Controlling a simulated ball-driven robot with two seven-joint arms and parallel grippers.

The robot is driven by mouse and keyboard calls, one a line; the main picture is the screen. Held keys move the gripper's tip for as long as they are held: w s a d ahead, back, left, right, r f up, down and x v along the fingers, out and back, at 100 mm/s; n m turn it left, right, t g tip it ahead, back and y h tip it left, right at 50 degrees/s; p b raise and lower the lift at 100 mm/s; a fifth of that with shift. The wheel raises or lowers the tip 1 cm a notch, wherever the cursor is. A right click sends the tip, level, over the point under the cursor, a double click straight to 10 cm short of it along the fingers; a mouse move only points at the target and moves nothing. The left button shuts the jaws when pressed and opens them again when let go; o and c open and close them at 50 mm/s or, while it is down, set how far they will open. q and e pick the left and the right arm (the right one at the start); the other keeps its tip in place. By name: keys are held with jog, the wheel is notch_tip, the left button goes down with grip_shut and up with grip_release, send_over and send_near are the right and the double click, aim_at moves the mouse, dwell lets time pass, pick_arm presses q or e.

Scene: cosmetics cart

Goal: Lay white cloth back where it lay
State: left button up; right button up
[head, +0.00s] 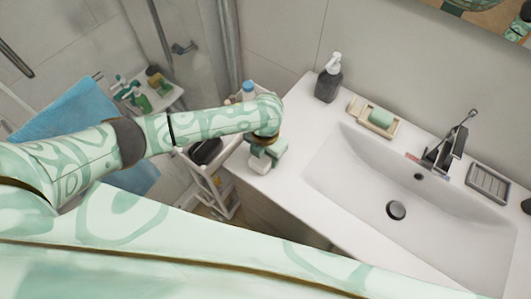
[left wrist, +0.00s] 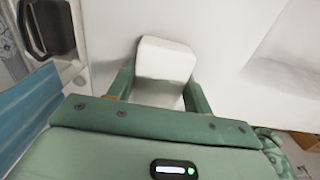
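The white cloth (head: 259,164) is a small folded block at the left end of the white washbasin counter, by its edge. In the left wrist view the white cloth (left wrist: 165,62) fills the gap between the two green fingers. My left gripper (head: 268,152) points down over the counter, and it also shows in the left wrist view (left wrist: 160,92), shut on the cloth. Whether the cloth touches the counter or hangs just above it, I cannot tell. My right gripper is not in view.
A dark soap dispenser (head: 328,82), a soap dish (head: 374,119) with green soap and a faucet (head: 446,151) stand along the back. The basin (head: 400,190) lies to the right. A white cart (head: 222,185) stands left of the counter, and a blue towel (head: 75,108) hangs further left.

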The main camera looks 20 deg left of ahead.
pick_arm(q)
jog(key=o, duration=0.4)
notch_tip(320, 180, up, 12)
jog(key=p, duration=0.4)
jog(key=shift+r, duration=0.2)
jog(key=shift+d, duration=0.1)
